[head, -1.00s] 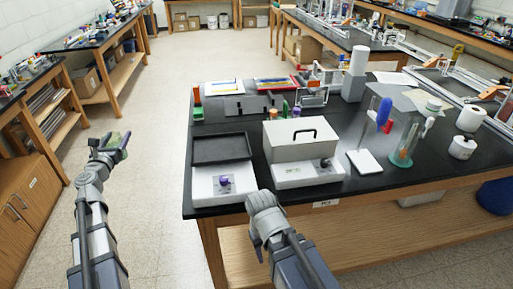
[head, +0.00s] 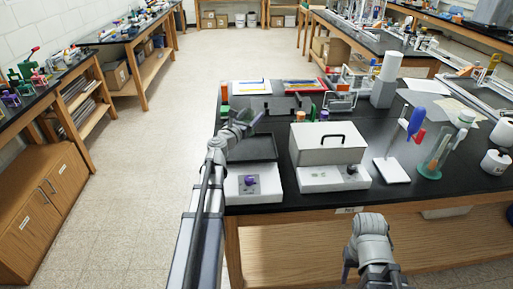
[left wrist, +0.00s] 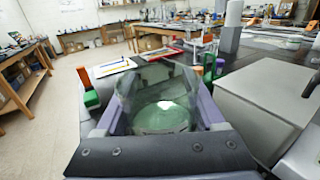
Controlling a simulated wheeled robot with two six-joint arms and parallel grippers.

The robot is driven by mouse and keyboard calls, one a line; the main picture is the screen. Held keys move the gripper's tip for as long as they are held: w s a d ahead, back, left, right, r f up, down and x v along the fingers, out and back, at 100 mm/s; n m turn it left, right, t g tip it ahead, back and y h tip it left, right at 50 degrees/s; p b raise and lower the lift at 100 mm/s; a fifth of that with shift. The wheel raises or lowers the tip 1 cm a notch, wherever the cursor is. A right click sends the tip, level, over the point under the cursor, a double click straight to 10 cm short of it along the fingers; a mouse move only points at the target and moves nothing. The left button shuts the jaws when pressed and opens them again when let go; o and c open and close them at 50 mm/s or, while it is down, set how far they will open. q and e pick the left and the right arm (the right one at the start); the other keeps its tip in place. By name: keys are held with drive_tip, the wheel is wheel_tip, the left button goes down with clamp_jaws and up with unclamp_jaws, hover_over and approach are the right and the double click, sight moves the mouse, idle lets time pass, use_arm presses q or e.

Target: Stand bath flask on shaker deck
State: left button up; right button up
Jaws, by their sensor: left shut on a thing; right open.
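My left gripper (head: 246,122) is shut on a clear glass flask, the bath flask (left wrist: 158,104), seen between the jaws in the left wrist view. In the head view the flask is small and partly hidden by the gripper. The gripper is over the back of the dark shaker deck (head: 252,149), whose white base (head: 262,192) has a purple knob. From these views I cannot tell whether the flask touches the deck. The lidded bath (head: 328,156) stands right of the deck. My right gripper (head: 366,250) is open and low in front of the bench; its fingers are mostly hidden.
Behind the deck are small green and orange items (head: 313,112) and a dark rack. Right of the bath are a white stand with a blue item (head: 392,170), a glass cylinder (head: 434,160) and a white jar (head: 495,162). The floor on the left is clear.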

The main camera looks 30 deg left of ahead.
use_arm(q)
wheel_tip(320, 180, up, 4)
drive_tip(key=p, duration=0.3)
drive_tip(key=shift+d+f, duration=0.15)
drive_tip(key=b, duration=1)
hover_over(251, 143)
wheel_tip(251, 143, down, 10)
drive_tip(key=shift+f, duration=0.15)
drive_tip(key=shift+f, duration=0.15)
drive_tip(key=o, duration=1.4)
drive_tip(key=shift+s+r, duration=0.2)
drive_tip(key=shift+r, duration=0.05)
drive_tip(key=s, duration=1.1)
drive_tip(key=shift+s+d, duration=0.2)
drive_tip(key=shift+s, duration=0.1)
